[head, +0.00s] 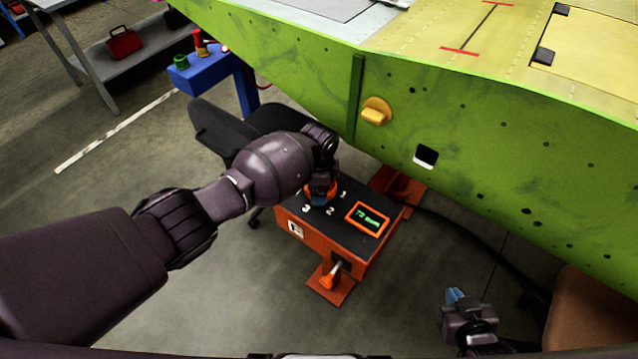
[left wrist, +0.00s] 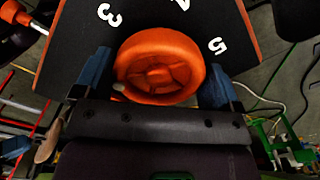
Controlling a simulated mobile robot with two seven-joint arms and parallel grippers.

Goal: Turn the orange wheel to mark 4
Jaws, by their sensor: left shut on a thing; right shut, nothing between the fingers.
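The orange wheel (left wrist: 160,68) sits on the dark top of an orange control box (head: 340,205); in the head view (head: 313,184) it is mostly hidden by my left gripper (head: 320,194). In the left wrist view, the blue fingers of my left gripper (left wrist: 154,80) are on either side of the wheel, shut on it. White marks 3 and 5 show around it there, with a cut-off mark between them at the top edge. A small pale spot shows at the wheel's lower left. My right gripper (head: 455,296) is shut and empty at lower right, away from the box.
A small screen with green text (head: 367,218) is on the box top, too small to read surely. An orange-handled lever (head: 331,277) is on the front. The green wing panel (head: 480,150) rises close behind. A dark chair (head: 235,128) stands behind my left arm.

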